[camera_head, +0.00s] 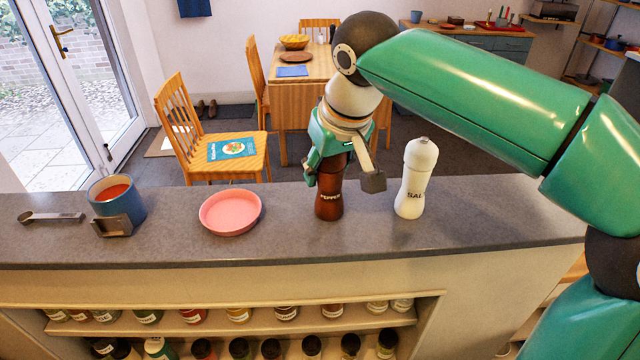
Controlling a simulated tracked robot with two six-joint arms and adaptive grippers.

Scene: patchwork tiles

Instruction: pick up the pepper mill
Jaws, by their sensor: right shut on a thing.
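The brown pepper mill (329,203) stands upright on the grey counter (275,243), with "PEPPER" lettered on its body. My right gripper (341,178) comes down over it from above and is shut on its upper part. The gripper and wrist hide the mill's top. The mill's base appears to be at the counter surface; I cannot tell if there is a gap. My left gripper is not in the view.
A white salt mill (416,180) stands close to the right. A pink dish (230,211) lies to the left. Further left are a blue mug (117,199), a small metal holder (112,226) and a metal utensil (50,217). Spice jars (239,314) fill shelves below.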

